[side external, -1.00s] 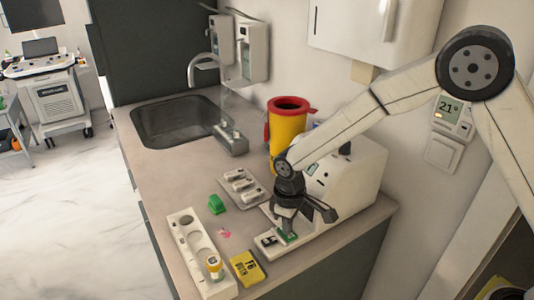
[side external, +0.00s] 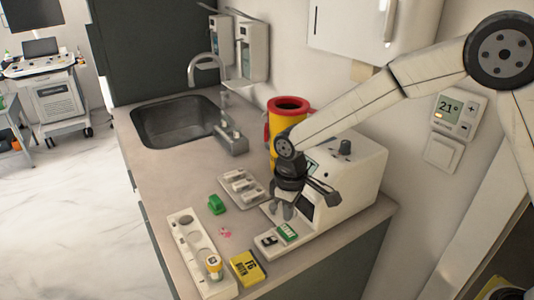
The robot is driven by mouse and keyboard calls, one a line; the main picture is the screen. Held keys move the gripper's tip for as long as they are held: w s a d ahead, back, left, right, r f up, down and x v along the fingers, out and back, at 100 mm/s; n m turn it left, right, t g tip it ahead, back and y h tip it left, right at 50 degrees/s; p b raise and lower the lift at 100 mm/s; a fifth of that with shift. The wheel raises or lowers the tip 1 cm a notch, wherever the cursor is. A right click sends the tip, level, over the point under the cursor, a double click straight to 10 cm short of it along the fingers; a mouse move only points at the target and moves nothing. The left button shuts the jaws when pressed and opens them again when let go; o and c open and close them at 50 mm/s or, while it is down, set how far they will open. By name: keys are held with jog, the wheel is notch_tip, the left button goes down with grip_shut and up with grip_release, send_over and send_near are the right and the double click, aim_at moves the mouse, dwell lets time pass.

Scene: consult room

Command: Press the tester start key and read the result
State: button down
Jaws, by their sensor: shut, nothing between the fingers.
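The tester (side external: 352,182) is a white boxy unit at the right end of the counter, with a knob on top and a low front ledge.
A white tray (side external: 185,236) with a yellow-capped container stands at front left, beside a yellow-and-black box (side external: 247,268). A green clip-like item (side external: 216,204) and a grey tray (side external: 240,188) lie behind. A yellow sharps bin (side external: 287,112) stands near the wall; the sink (side external: 175,120) is further back.

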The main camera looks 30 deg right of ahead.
jog(key=shift+r, duration=1.2)
jog(key=s+d+r+m+t+y, duration=0.1)
jog(key=s+d+r+m+t, duration=0.5)
jog(key=d+m+t, duration=0.15)
jog(key=s+d+f+n+g+h, duration=0.1)
jog(key=s+d+f+g, duration=0.4)
jog(key=s+d+f, duration=0.2)
jog(key=shift+s+d, duration=0.15)
jog(key=shift+s, duration=1)
